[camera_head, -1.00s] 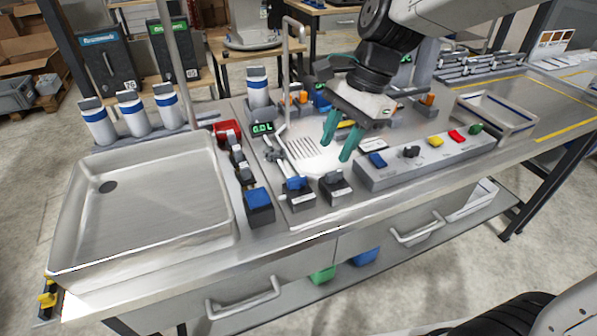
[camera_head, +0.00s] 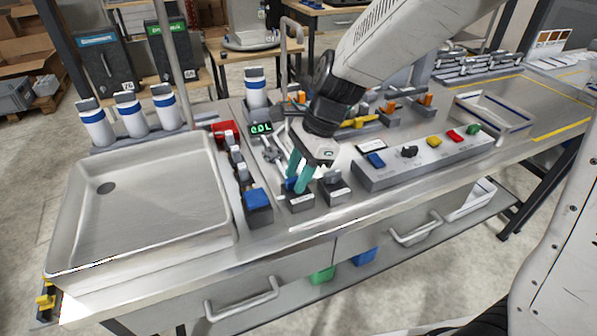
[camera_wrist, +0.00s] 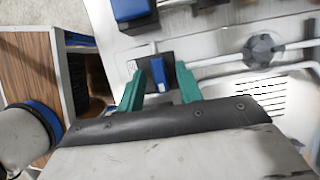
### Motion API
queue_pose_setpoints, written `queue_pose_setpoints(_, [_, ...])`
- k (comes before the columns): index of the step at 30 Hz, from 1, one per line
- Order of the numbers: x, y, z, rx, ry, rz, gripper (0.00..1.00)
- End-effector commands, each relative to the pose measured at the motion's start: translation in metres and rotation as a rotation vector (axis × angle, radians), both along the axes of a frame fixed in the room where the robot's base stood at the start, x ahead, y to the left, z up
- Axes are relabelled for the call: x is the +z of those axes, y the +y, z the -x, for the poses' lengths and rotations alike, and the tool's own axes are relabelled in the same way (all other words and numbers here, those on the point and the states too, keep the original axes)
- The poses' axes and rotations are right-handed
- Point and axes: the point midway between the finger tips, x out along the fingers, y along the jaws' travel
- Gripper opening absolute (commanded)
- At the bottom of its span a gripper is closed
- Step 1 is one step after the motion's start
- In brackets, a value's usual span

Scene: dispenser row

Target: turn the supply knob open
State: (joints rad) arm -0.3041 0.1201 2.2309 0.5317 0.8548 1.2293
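A blue knob (camera_head: 290,184) sits on a small dark block at the bench's front edge; its label is too small to read. It also shows in the wrist view (camera_wrist: 184,74). My gripper (camera_head: 297,187) is down at this knob, with its two green fingers apart on either side of it. In the wrist view my gripper (camera_wrist: 159,86) is open, and the right finger looks very close to the blue part; I cannot tell if they touch. The fingers partly hide the knob in the head view. A green display (camera_head: 262,128) behind reads about 0.0L.
A black knob (camera_head: 333,182) stands close to the right of the blue one. A blue-topped block (camera_head: 257,197) is to the left. A control box (camera_head: 425,160) with coloured buttons lies right. A sink basin (camera_head: 150,215) fills the bench's left. A bent pipe (camera_head: 285,65) rises behind.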

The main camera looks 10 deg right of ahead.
Motion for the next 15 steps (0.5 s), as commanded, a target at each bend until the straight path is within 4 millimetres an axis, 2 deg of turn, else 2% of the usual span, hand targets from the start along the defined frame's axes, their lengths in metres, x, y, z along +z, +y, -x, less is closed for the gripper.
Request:
queue_pose_setpoints(5, [0.0001,0.0001,0.0,0.001,0.0,0.0,0.35])
queue_pose_setpoints(6, [0.0001,0.0,0.0001,0.001,0.0,0.0,0.24])
queue_pose_setpoints(9, [0.0002,0.0,0.0001,0.001,0.0,0.0,0.0])
queue_pose_setpoints(15, [0.0004,-0.0001,0.0,0.003,0.0,0.0,0.0])
